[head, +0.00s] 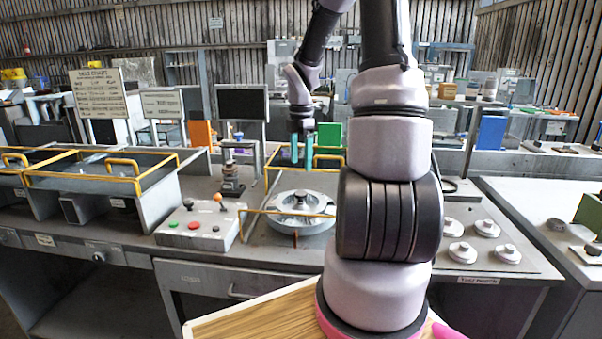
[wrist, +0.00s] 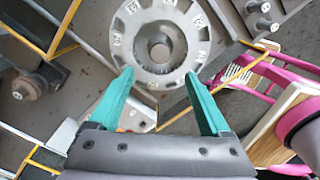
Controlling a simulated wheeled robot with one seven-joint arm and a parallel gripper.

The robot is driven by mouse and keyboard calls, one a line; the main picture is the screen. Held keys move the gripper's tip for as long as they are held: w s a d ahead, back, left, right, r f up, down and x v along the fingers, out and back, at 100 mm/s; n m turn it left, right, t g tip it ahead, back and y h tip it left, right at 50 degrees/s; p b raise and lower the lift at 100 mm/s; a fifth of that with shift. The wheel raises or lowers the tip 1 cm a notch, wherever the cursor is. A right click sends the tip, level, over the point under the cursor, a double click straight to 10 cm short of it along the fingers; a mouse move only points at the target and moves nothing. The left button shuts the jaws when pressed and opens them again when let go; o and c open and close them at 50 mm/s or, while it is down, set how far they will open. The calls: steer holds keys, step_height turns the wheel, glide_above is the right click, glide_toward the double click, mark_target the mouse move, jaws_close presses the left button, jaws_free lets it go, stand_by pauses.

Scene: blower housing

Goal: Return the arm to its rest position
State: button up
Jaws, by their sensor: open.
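My arm rises from a wooden board in the head view, bends over and hangs its end down above the workbench. My gripper (head: 302,150) has teal fingers and points down, high above the round metal housing (head: 301,212). In the wrist view my gripper (wrist: 160,95) is open, with its two fingers apart and nothing between them. The round flanged housing (wrist: 160,72) with a central hub lies beyond the fingertips, apart from them.
A control box (head: 205,222) with buttons and a lever stands left of the housing. Yellow-railed bins (head: 100,185) are further left. Lidded round parts (head: 485,228) sit on the right. A dark monitor (head: 242,104) and sign boards (head: 98,92) stand behind. Air around my gripper looks clear.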

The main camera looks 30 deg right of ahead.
steer(key=shift+r, duration=0.45)
